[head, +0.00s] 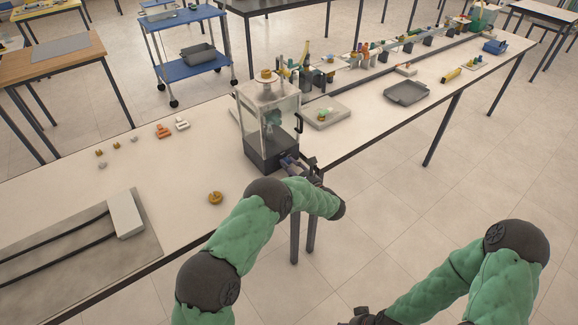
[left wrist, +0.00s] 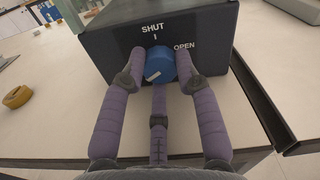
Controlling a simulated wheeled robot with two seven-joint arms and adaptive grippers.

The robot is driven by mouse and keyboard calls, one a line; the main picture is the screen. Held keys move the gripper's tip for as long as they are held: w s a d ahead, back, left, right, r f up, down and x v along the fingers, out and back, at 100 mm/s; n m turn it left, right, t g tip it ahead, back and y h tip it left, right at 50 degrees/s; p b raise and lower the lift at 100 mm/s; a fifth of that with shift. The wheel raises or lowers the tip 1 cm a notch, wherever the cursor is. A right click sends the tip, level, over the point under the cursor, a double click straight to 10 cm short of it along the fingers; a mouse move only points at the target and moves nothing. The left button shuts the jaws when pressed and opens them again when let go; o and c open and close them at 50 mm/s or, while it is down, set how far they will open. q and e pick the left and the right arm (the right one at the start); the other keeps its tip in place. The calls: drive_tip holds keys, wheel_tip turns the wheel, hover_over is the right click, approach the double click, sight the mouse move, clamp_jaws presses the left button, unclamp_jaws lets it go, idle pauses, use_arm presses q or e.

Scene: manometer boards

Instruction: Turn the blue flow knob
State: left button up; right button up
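The blue flow knob (left wrist: 160,65) sits on the dark front panel of a box, below the printed words SHUT and OPEN. Its white pointer mark (left wrist: 153,76) faces the lower left of the knob. My left gripper (left wrist: 161,62) has one finger on each side of the knob and a third below it. The fingertips lie right beside the knob; I cannot tell whether they press on it. In the head view my left gripper (head: 287,161) is at the dark base of the clear-walled box (head: 268,125). My right gripper (head: 362,316) shows only partly at the bottom edge.
The long white table (head: 215,165) carries the box. A small yellowish round piece (head: 215,198) lies on it to the left, also in the left wrist view (left wrist: 16,97). A board with a white block (head: 125,214) lies further left. A grey tray (head: 406,92) is to the right.

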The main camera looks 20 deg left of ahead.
use_arm(q)
clamp_jaws()
drive_tip(key=shift+f+n+b, duration=0.1)
drive_tip(key=shift+n+b, duration=0.3)
drive_tip(key=shift+b, duration=0.25)
drive_tip(key=shift+n+b, duration=0.5)
drive_tip(key=o, duration=0.8)
unclamp_jaws()
drive_tip(key=shift+c, duration=0.2)
drive_tip(key=shift+d, duration=0.1)
drive_tip(key=v, duration=1.2)
